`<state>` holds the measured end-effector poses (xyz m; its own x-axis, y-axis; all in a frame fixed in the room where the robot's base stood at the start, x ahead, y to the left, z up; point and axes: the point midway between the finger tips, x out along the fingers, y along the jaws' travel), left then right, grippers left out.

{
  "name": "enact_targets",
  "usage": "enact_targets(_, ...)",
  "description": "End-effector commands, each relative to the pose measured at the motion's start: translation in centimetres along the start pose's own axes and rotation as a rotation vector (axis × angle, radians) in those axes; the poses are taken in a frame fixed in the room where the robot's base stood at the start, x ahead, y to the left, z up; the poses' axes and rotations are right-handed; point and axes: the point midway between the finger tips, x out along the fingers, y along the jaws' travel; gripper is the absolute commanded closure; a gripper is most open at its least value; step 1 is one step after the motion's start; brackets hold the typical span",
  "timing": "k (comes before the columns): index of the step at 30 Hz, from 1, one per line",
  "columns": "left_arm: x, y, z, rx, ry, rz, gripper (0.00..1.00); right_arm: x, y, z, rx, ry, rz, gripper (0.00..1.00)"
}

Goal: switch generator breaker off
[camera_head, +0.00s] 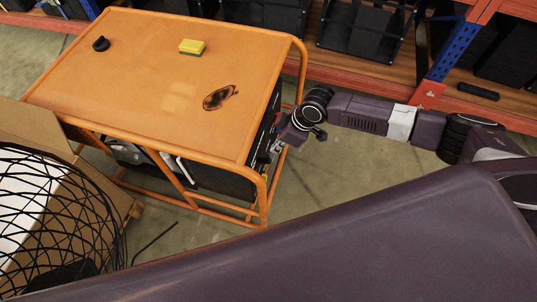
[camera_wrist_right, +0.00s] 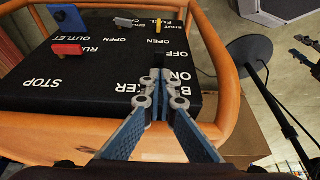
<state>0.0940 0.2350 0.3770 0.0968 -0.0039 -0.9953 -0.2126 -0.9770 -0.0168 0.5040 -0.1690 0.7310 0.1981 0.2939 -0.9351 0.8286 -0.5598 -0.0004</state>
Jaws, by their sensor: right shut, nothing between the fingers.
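The generator (camera_head: 140,75) stands in an orange tubular frame on the floor in the head view. Its black control panel (camera_wrist_right: 60,95) fills the left of the right wrist view, with white labels such as STOP, RUN, OPEN, OFF, ON and a partly covered BREAKER. My right gripper (camera_wrist_right: 160,78) is shut and empty, with its tips at the panel beside the OFF and ON labels. It also shows at the generator's right end in the head view (camera_head: 276,146). The breaker switch itself is not clearly visible; my fingers cover part of that area. My left gripper is out of view.
A blue handle (camera_wrist_right: 67,17), a red lever (camera_wrist_right: 67,48), a grey lever (camera_wrist_right: 123,21) and a yellow lever (camera_wrist_right: 159,18) sit on the panel. A yellow sponge (camera_head: 192,46) lies on the generator top. Shelving stands behind; a black wire cage (camera_head: 60,215) is at left.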

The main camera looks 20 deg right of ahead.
Motion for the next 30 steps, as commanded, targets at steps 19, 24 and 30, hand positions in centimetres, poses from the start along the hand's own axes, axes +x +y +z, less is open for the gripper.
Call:
enact_targets(19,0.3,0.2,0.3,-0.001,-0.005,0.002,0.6,7.8,0.0,0.0,0.001,0.0,0.001,1.0)
enact_targets(24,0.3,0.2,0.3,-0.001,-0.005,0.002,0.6,7.9,0.0,0.0,0.0,0.0,0.001,1.0)
enact_targets(30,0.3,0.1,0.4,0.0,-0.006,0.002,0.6,8.0,-0.1,-0.1,0.001,0.003,0.0,1.0)
